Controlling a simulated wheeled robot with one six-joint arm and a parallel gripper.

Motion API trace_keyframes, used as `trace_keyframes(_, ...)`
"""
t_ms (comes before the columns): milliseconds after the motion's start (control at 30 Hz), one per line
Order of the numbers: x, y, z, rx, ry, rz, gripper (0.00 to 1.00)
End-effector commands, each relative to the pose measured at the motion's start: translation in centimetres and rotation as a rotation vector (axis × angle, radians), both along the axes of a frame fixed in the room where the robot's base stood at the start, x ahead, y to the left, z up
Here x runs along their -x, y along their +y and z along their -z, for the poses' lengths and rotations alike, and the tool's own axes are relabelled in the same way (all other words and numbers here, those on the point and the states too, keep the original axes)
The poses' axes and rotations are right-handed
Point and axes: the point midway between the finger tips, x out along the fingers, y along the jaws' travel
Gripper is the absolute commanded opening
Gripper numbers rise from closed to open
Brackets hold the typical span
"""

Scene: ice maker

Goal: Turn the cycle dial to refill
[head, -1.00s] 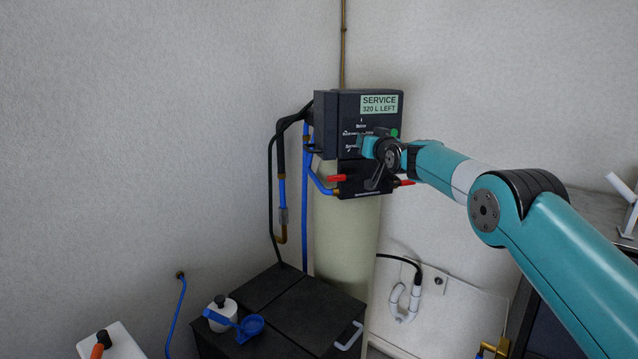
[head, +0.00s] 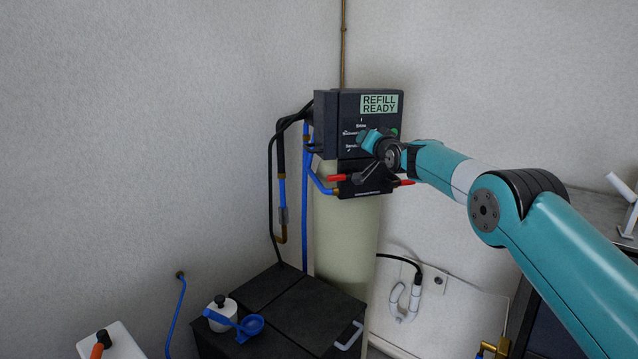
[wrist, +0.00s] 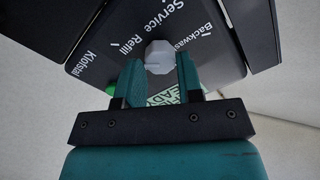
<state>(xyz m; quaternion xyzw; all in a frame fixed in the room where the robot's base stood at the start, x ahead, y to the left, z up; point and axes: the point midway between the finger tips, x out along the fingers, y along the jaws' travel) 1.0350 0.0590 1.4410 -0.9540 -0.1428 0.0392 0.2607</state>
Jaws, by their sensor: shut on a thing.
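The cycle dial (wrist: 158,54) is a pale grey, many-sided knob on the dark panel in the wrist view. Labels around it include Refill, Service and Backwash, with Refill just left of the knob. My gripper (wrist: 158,68) has its two teal fingers on either side of the dial and is shut on it. In the head view my gripper (head: 371,141) is at the front of the black control head (head: 327,122) and hides the dial. The display (head: 379,104) above reads REFILL READY.
Red-handled valves (head: 338,178) sit just below the control head, on a cream tank (head: 345,230). Black hoses and blue pipes run down its left side. A black box (head: 310,305) stands below, with a blue scoop (head: 250,326) and white bottle (head: 221,311) on it.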

Motion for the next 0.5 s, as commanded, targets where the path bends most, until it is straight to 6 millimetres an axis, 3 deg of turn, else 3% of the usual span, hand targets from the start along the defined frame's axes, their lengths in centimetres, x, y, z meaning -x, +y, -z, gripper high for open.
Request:
trace_keyframes(67,0.01,0.05,-0.08,-0.071,0.021,-0.001,0.17)
trace_keyframes(100,0.01,0.04,-0.05,-0.064,0.019,-0.001,0.43)
trace_keyframes(133,0.01,0.04,-0.05,-0.063,0.019,-0.001,0.49)
trace_keyframes(500,0.21,-0.08,0.27,-0.061,0.017,0.0,0.49)
